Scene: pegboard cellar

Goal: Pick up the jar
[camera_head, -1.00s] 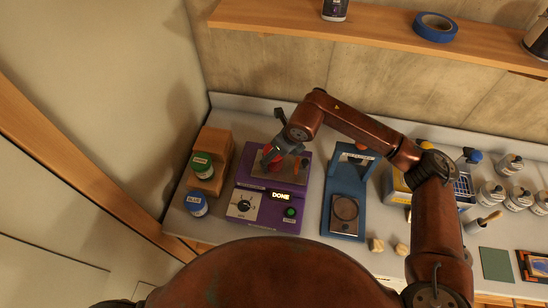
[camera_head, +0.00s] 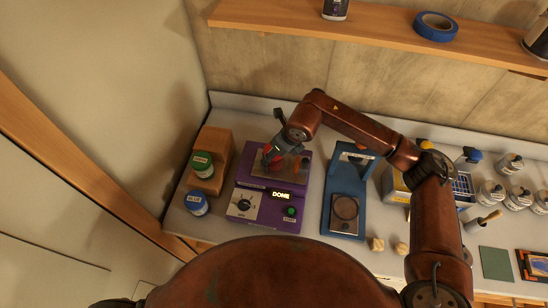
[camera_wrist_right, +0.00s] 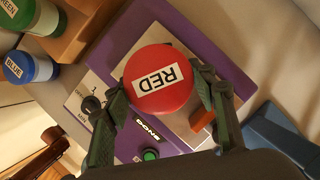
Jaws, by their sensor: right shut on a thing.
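The jar with the red lid (camera_wrist_right: 162,82), marked RED, stands on the pale plate of the purple machine (camera_head: 242,220). In the head view its red side (camera_head: 268,156) shows only in part behind my gripper. My right gripper (camera_wrist_right: 160,88) has one finger on each side of the jar and is shut on it. In the head view the gripper (camera_head: 272,158) reaches down over the plate from the upper right. The machine's display (camera_head: 281,196) reads DONE. I cannot tell whether the jar touches the plate. My left gripper is not in view.
A green-lidded jar (camera_head: 202,160) sits on a wooden stepped block (camera_head: 214,146), with a blue-lidded jar (camera_head: 196,203) in front. A blue stand (camera_head: 346,181) is right of the machine. Several bottles stand farther right. A shelf (camera_head: 375,34) runs above.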

